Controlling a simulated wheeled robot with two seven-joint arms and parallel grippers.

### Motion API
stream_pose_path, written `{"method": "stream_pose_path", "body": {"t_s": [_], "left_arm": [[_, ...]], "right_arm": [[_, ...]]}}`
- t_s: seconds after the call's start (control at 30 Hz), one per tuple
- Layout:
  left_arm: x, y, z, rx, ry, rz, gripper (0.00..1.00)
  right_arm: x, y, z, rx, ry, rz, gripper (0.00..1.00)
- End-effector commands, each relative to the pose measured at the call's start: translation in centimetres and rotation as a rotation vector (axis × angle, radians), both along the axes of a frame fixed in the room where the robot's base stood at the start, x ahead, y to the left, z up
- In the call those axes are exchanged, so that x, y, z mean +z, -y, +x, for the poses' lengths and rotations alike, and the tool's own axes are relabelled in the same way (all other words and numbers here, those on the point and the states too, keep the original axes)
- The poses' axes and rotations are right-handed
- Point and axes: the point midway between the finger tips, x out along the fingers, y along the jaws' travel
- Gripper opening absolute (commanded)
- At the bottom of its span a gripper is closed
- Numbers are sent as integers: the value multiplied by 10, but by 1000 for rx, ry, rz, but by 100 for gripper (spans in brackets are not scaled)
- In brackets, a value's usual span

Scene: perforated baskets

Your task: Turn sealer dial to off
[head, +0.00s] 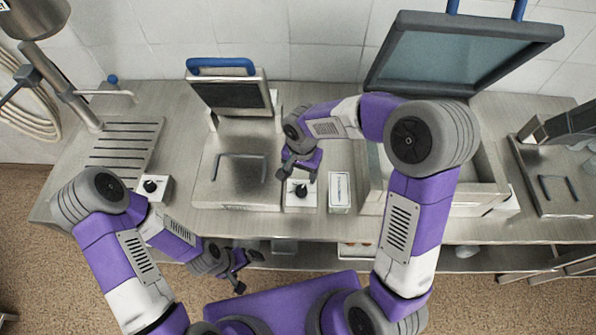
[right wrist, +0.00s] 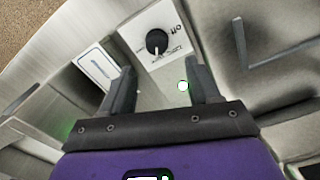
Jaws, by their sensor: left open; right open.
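A black round dial (head: 301,190) sits on a white plate (head: 291,202) on the front of the counter. In the right wrist view the dial (right wrist: 157,41) shows with "OFF" lettering at its upper right and more lettering below. A pale mark on the dial seems to point down, away from "OFF". My right gripper (head: 298,177) is open over the dial's plate. In the right wrist view its fingers (right wrist: 156,88) are apart and empty, with the dial beyond them, not between them. My left gripper (head: 247,270) is open and empty in front of the counter.
A white slotted panel (head: 340,190) sits right of the dial. A flat machine (head: 240,165) with a raised lid stands left, and a large open-lidded box (head: 480,170) stands right. Another dial (head: 151,185) is at the left. A sink tap (head: 60,85) stands far left.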

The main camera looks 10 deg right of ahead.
Motion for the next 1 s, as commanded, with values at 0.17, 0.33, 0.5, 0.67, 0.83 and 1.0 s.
{"method": "stream_pose_path", "body": {"t_s": [0.17, 0.33, 0.5, 0.67, 0.83, 1.0], "left_arm": [[-2, 0, -1, 1, -1, 0, 99], [-4, 0, -1, 0, -1, 0, 99], [-4, 0, 0, 0, 0, 0, 99], [-4, 0, 0, 0, 0, 0, 99], [-4, 0, 0, 0, 0, 0, 99], [-4, 0, 0, 0, 0, 0, 99]], "right_arm": [[-28, 0, -1, 1, -6, 0, 61], [-54, 1, -1, 1, -6, -1, 61], [-69, 0, -1, 2, -3, 0, 61], [-71, 0, -1, 0, -1, 1, 61], [-71, 0, -1, 1, -1, 1, 58], [-71, 0, -1, 1, -1, 1, 32]]}}
